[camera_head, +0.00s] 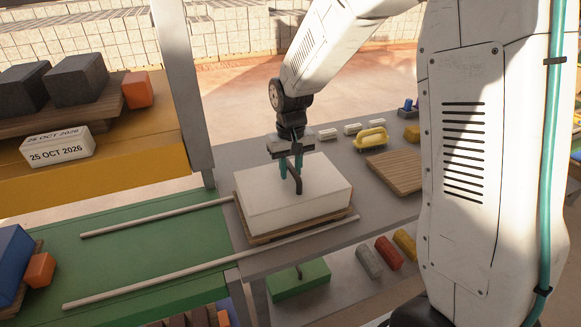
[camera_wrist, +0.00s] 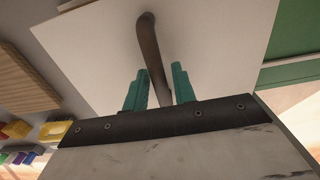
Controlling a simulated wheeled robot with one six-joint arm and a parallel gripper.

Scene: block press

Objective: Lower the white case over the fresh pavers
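The white case (camera_head: 285,208) is a plain box with a dark arched handle (camera_head: 298,184) on top. It sits low over a wooden board (camera_head: 262,239) on the grey table, looking level. No pavers show around it; anything under it is hidden. My gripper (camera_head: 291,172) is above the case with its teal fingers on either side of the handle. In the wrist view the handle (camera_wrist: 150,45) runs between the fingers (camera_wrist: 159,78), with slim gaps beside it, over the white top (camera_wrist: 95,50). The fingers look open around the handle.
Two pale rails (camera_head: 165,216) run over the green table (camera_head: 130,250) to the board. A wooden slatted board (camera_head: 395,172) and a yellow brush-like item (camera_head: 370,138) lie right of the case. A yellow shelf (camera_head: 130,155) with dark blocks and a date block (camera_head: 57,147) stands left.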

